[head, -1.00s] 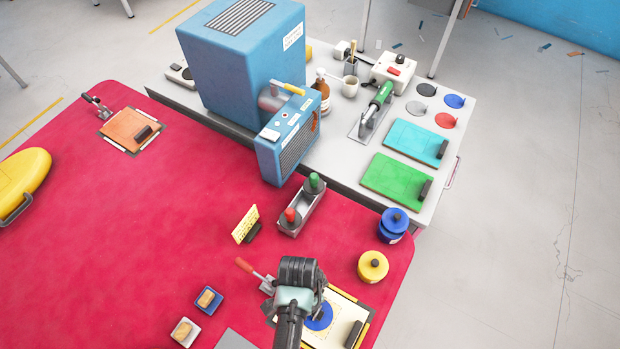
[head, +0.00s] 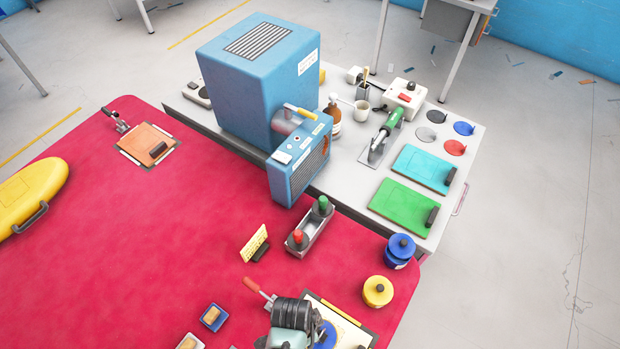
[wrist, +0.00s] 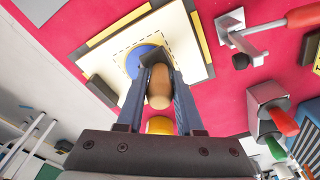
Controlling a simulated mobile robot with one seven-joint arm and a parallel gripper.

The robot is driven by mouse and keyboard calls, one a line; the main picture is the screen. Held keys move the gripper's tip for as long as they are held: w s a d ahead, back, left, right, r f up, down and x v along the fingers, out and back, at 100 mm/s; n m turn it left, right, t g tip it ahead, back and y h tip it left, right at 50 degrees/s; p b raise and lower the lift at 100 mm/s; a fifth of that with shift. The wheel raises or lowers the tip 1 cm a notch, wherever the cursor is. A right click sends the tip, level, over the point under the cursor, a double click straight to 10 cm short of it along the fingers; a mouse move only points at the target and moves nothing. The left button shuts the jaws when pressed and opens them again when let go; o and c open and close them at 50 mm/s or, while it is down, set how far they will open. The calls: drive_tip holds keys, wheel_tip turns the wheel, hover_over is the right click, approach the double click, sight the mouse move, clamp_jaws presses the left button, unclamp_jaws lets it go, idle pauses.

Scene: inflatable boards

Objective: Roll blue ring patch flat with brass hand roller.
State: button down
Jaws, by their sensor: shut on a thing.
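The blue ring patch (wrist: 133,62) lies on a cream board with a dashed outline (wrist: 185,42); in the head view part of the patch (head: 328,334) shows beside my wrist. My gripper (wrist: 158,70) is shut on the wooden handle of the hand roller (wrist: 158,90), over the edge of the patch in the wrist view. A dark part of the tool shows past the fingertips. The brass roller itself cannot be made out, and I cannot tell whether it touches the patch. In the head view my wrist hides the fingers and the tool.
A red-handled clamp (head: 257,291) stands beside the board. A yellow pot (head: 378,291) and a blue pot (head: 400,250) stand beyond it at the right. A rack with red and green bottles (head: 312,236) and a yellow sign (head: 254,243) are farther back. The red table's middle is clear.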

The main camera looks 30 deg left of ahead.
drive_tip(key=shift+s+p, duration=0.3)
drive_tip(key=shift+s, duration=0.5)
drive_tip(key=shift+w+f+b, duration=0.1)
drive_tip(key=shift+w+b, duration=0.6)
drive_tip(key=shift+w, duration=1.8)
wheel_tip(320, 180, up, 7)
drive_tip(key=p, duration=0.7)
drive_tip(key=shift+w+d, duration=0.1)
